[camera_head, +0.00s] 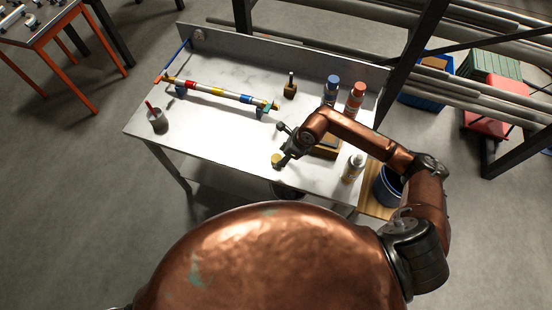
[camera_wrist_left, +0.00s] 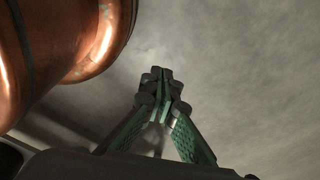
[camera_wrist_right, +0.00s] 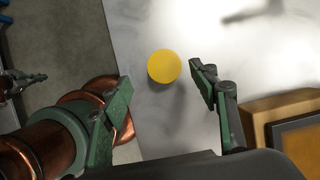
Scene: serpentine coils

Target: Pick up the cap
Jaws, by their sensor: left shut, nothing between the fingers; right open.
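The cap, a round yellow disc (camera_wrist_right: 164,66), is on the white table in the right wrist view. It looks like the small yellowish piece (camera_head: 276,160) near the table's front edge in the head view. My right gripper (camera_wrist_right: 161,80) is open and empty, with one finger on each side of the cap in the picture. A gap shows between the cap and each finger; the height difference is hard to tell. In the head view, the right gripper (camera_head: 284,144) is over the table beside the cap. My left gripper (camera_wrist_left: 162,76) is shut and empty above bare floor.
A wooden box (camera_wrist_right: 274,112) stands right of the right gripper. A blue-capped bottle (camera_head: 331,90), a red-capped bottle (camera_head: 355,100) and a white bottle (camera_head: 353,168) stand at the table's right. A striped rod (camera_head: 218,92) lies across the back. The table's front-middle (camera_head: 215,140) is clear.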

